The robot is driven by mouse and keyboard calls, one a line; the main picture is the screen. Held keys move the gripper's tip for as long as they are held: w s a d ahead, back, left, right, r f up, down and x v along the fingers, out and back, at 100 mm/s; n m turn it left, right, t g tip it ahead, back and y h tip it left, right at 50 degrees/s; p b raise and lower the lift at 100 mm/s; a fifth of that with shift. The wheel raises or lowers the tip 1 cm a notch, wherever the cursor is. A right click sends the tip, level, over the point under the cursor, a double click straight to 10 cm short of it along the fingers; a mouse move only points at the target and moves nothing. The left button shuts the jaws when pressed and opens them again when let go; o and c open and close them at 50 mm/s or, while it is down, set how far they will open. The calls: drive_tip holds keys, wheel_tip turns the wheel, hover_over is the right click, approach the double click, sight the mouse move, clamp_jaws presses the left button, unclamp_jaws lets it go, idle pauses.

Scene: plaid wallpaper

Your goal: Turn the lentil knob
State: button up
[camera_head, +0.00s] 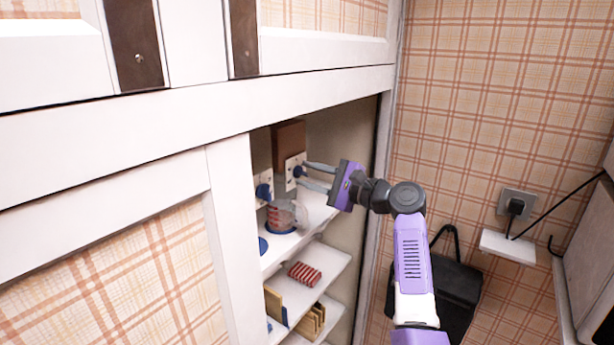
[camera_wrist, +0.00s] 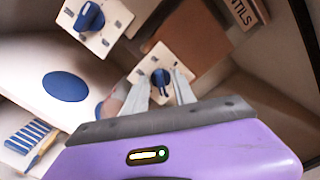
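The knob (camera_wrist: 160,78) is dark blue on a cream plate (camera_wrist: 146,66), in front of a brown box (camera_wrist: 190,35) whose partly cut-off label ends in "NTILS". In the head view the knob (camera_head: 298,171) and brown box (camera_head: 289,143) are inside the cupboard, on the upper level. My gripper (camera_head: 304,174) reaches in from the right, and its fingers are apart. In the wrist view my gripper (camera_wrist: 163,82) has one fingertip on each side of the knob. Whether the fingers touch it cannot be told.
A second blue knob (camera_head: 263,190) on a similar plate is to the left. Lower shelves hold a red striped item (camera_head: 305,274) and tan pieces (camera_head: 311,321). The cupboard's white frame (camera_head: 232,220) borders the opening.

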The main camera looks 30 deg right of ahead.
drive_tip(key=b+v, duration=0.1)
drive_tip(key=v, duration=0.6)
idle(0.5)
